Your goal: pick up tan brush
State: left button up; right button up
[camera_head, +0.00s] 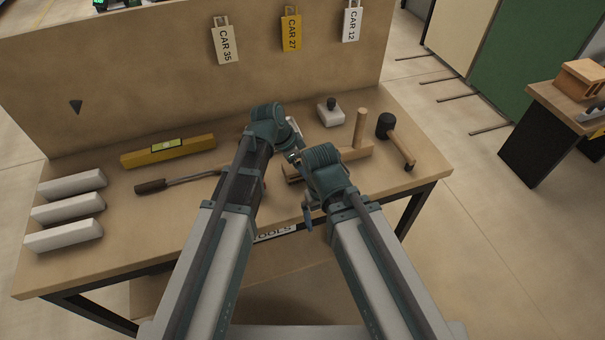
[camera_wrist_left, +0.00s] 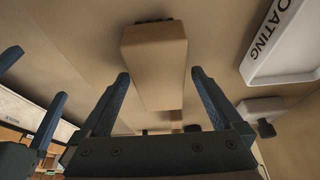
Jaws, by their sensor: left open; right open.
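A tan block-shaped piece with a dark end, which looks like the tan brush (camera_wrist_left: 155,62), shows between the fingers of my left gripper (camera_wrist_left: 160,78) in the left wrist view. The fingers are spread on either side of it, and I cannot tell if they touch it. In the head view my left arm hides most of that area, so the brush is not clearly seen there. My right gripper (camera_head: 301,187) is open, low over the front middle of the bench. Its fingers also show at the left of the left wrist view.
On the bench (camera_head: 120,235) lie white blocks (camera_head: 68,210), a yellow level (camera_head: 167,151), a dark-handled tool (camera_head: 152,186), a white block with a black knob (camera_head: 329,114), a wooden piece with an upright handle (camera_head: 360,130) and a black mallet (camera_head: 386,124). A tan back panel (camera_head: 150,80) rises behind.

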pick_arm(q)
jog(key=shift+s, duration=0.15)
jog(key=shift+w+a, duration=0.25)
jog(key=shift+w, duration=0.15)
jog(key=shift+s+d+f, duration=0.2)
jog(key=shift+s+d, duration=0.05)
jog(key=shift+s, duration=0.05)
jog(key=shift+w+a, duration=0.15)
jog(key=shift+w, duration=0.05)
